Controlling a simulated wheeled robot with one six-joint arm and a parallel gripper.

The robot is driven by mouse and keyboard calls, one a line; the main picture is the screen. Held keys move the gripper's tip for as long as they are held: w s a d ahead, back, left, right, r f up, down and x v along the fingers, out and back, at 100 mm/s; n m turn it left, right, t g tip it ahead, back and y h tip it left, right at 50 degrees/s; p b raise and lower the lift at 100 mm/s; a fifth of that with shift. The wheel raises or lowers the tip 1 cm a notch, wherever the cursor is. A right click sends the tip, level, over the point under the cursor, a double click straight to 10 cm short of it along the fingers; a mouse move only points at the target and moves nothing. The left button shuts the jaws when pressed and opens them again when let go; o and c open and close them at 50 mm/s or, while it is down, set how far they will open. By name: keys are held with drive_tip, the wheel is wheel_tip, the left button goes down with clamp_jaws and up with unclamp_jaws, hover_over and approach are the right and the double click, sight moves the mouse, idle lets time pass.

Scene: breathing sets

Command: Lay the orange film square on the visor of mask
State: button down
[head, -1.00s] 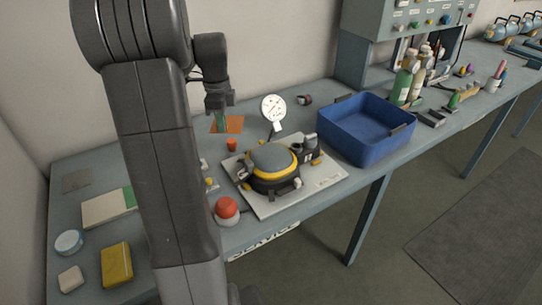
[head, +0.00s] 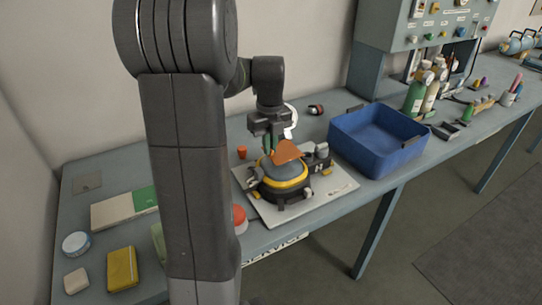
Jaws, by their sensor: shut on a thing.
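The mask (head: 287,190) lies on a pale board on the bench, its grey visor facing up inside a yellow ring and black body. My gripper (head: 274,146) is above the visor, shut on the orange film square (head: 288,152). The film is tilted and hangs over the far part of the visor. I cannot tell whether its lower edge touches the visor. My gripper partly hides the white gauge behind it.
The pale board (head: 340,187) carries the mask. A blue bin (head: 378,158) stands close on the right. An orange cap (head: 242,152) and a red button (head: 239,219) are on the left. My arm hides part of the bench.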

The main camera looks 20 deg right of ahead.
drive_tip(key=shift+f, duration=1.9)
drive_tip(key=shift+f, duration=0.2)
drive_tip(key=c, duration=1.6)
unclamp_jaws()
drive_tip(key=shift+o, duration=0.2)
drive_tip(key=shift+r, duration=0.1)
wheel_tip(320, 180, up, 12)
drive_tip(key=shift+r, duration=0.15)
